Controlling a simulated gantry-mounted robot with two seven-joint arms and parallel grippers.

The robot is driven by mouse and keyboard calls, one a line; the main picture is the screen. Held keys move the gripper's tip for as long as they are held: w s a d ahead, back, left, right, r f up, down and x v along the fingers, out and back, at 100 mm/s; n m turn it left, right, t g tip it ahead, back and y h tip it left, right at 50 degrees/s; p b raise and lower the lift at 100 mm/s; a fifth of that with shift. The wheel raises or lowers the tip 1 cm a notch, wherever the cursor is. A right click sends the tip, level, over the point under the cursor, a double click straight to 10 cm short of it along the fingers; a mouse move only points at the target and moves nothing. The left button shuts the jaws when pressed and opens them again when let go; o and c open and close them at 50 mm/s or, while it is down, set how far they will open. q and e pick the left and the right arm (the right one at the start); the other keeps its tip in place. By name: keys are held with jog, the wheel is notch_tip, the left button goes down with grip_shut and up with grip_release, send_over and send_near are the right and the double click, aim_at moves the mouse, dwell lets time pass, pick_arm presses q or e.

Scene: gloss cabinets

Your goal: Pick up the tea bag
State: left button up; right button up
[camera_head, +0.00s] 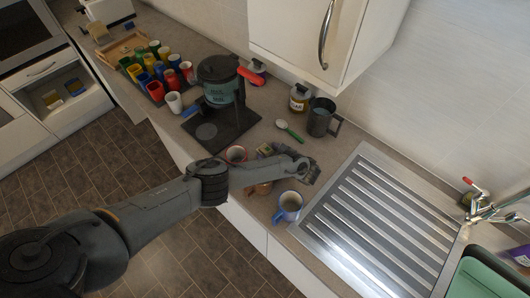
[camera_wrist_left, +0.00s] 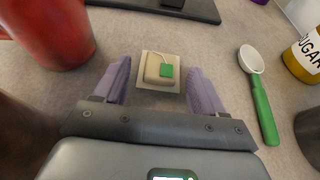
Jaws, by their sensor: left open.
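The tea bag (camera_wrist_left: 151,72) is a pale, squarish packet with a green tag, lying on the countertop. In the left wrist view it sits between the fingertips of my left gripper (camera_wrist_left: 159,88), one purple finger on each side. The fingers are apart, with a gap visible on both sides of the packet. In the head view the tea bag (camera_head: 264,149) is a small patch beside the red-rimmed mug, close to my left gripper (camera_head: 270,154), partly hidden by my wrist. My right gripper is not in view.
A red mug (camera_wrist_left: 50,30) stands close to the left finger. A green-handled spoon (camera_wrist_left: 261,95) lies to the right, near the sugar jar (camera_wrist_left: 306,55).

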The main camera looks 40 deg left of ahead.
pick_arm(q)
jog(key=shift+a+f, duration=0.1)
jog(key=shift+a, duration=0.1)
jog(key=c, duration=1.1)
jog(key=shift+c, duration=0.2)
jog(key=shift+r, duration=0.2)
